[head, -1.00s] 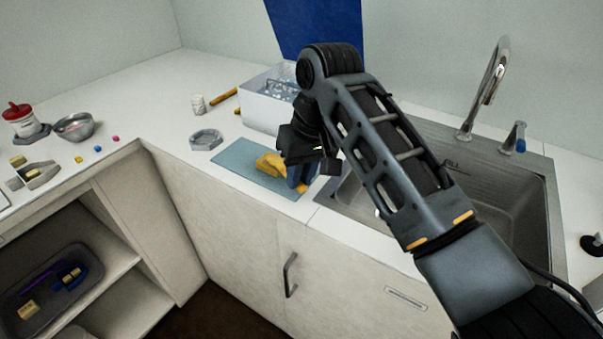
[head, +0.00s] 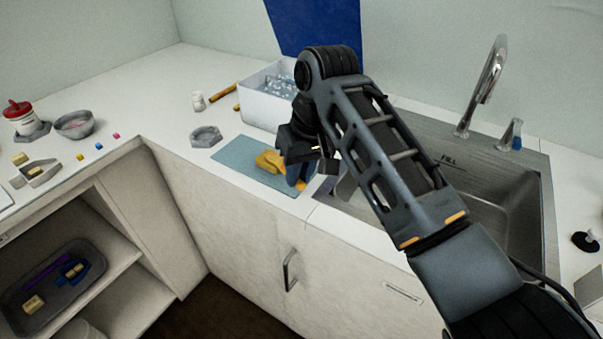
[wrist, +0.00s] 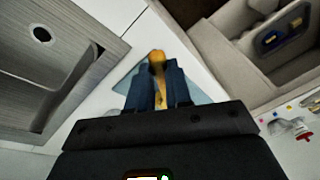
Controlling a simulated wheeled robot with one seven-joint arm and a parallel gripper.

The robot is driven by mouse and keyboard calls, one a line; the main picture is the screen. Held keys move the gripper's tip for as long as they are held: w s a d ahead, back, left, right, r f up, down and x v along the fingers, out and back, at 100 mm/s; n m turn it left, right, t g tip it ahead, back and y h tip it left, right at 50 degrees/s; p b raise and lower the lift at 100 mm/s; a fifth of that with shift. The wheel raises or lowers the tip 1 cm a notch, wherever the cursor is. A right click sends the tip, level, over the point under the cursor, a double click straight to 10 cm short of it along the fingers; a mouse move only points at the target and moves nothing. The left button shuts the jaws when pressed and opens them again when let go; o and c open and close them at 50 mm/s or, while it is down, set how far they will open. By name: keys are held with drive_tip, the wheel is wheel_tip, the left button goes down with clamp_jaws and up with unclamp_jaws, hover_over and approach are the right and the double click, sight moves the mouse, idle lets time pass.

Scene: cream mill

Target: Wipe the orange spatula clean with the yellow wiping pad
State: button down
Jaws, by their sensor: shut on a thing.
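The yellow wiping pad (head: 268,161) lies on a blue-grey mat (head: 236,162) at the counter's front, just left of my gripper (head: 297,177) in the head view. My gripper points down over the mat's right end and is shut on a narrow orange thing, which looks like the orange spatula (head: 300,185). The spatula also shows between the dark blue fingers in the wrist view (wrist: 158,75). Most of it is hidden by the fingers. Whether it touches the pad cannot be told. The pad is not clearly seen in the wrist view.
A metal sink (head: 500,205) with a tap (head: 488,85) lies to the right. A white bin (head: 262,108) stands behind the mat. A grey hexagonal dish (head: 206,136), a white bottle (head: 198,101) and a metal bowl (head: 75,125) stand to the left. A low shelf holds a dark tray (head: 85,292).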

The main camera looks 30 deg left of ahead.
drive_tip(key=shift+s+d+r+p, duration=0.2)
drive_tip(key=shift+d+p, duration=0.1)
drive_tip(key=shift+p, duration=0.3)
drive_tip(key=shift+s+d+f+p, duration=0.15)
drive_tip(key=shift+s+d+p, duration=0.15)
drive_tip(key=shift+p, duration=0.1)
drive_tip(key=shift+w, duration=0.1)
drive_tip(key=shift+w+a, duration=0.4)
drive_tip(key=shift+a, duration=0.25)
